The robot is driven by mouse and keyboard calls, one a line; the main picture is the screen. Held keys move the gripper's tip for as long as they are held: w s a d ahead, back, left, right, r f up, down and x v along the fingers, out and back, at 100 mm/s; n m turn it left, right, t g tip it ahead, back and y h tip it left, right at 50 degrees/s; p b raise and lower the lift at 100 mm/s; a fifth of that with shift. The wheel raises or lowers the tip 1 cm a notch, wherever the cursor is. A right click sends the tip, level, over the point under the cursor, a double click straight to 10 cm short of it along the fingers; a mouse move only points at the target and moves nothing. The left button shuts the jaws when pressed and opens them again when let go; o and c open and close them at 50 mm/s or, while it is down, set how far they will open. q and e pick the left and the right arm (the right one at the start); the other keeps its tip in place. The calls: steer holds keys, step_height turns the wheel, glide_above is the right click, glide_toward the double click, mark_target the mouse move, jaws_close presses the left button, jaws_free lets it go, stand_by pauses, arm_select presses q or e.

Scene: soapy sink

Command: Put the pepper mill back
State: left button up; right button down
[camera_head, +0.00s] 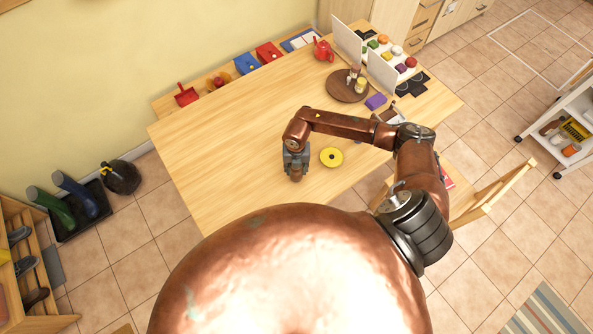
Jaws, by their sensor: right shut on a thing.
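My right gripper (296,170) is above the light wooden table, left of a yellow disc. It is shut on the pepper mill (296,178), of which only a small brown end shows below the fingers; the gripper hides the rest. I cannot tell whether the mill touches the table. A round dark wooden tray (338,91) stands toward the far right of the table, with small jars (360,85) on its right side. Its left part is bare. My left gripper is out of view.
The yellow disc (331,157) lies close to the gripper. The table's left half (220,130) is clear.

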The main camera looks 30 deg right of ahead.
steer(key=shift+f, duration=0.8)
steer(key=shift+f, duration=0.2)
steer(key=c, duration=1.2)
jaws_free()
steer(key=shift+c, duration=0.2)
steer(key=shift+r, duration=0.15)
steer(key=shift+r, duration=0.25)
step_height(320, 180, up, 12)
steer(key=shift+f+b, duration=0.2)
steer(key=shift+b, duration=0.5)
